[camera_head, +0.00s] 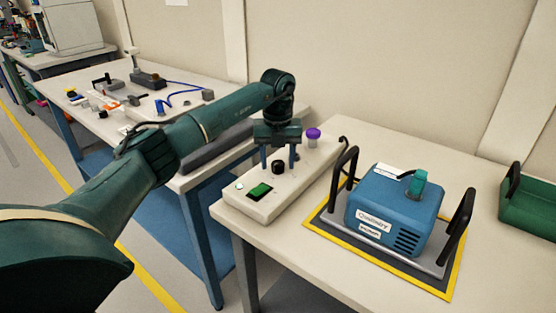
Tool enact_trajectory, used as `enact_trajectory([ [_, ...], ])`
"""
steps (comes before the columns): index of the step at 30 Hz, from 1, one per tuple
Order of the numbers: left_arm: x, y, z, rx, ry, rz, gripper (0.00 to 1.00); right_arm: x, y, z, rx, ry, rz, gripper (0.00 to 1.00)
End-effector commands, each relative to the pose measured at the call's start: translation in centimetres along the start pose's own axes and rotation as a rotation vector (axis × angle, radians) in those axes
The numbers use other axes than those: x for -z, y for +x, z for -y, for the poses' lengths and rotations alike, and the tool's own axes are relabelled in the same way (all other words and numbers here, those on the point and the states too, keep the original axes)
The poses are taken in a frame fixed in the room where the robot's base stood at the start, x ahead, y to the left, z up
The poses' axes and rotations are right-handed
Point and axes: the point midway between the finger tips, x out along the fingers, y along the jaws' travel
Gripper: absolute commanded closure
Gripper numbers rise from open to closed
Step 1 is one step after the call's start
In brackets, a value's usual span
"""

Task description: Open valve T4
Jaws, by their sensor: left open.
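A pale control box (270,206) sits on the near bench. It carries a black knob (278,168), a purple-capped knob (313,133), a green display or switch (260,191) and a small white button (239,185). No T4 label is readable, so I cannot tell which part is the valve. My left gripper (279,162) points down over the box with its fingers spread. The black knob shows between the two fingertips; I cannot tell whether they touch it. The purple-capped knob stands just to the right. My right gripper is out of view.
A blue instrument box (392,220) with black handles stands on a yellow-edged mat (324,226) to the right. A green crate (530,208) is at the far right. A second bench (70,83) with tools and a blue cable is behind my left arm.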

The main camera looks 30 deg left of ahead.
Motion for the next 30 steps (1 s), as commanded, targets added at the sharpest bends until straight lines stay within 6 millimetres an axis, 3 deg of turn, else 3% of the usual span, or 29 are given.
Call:
enact_trajectory([
  [8,0.02,0.23,0.02,0.000,0.001,-0.001,0.48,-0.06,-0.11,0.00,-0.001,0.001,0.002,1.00],
  [25,0.02,0.19,0.01,0.000,0.001,-0.001,0.93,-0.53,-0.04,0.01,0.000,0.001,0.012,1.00],
  [30,0.01,0.14,0.00,0.000,0.008,-0.001,0.93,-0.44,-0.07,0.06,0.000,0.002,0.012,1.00],
])
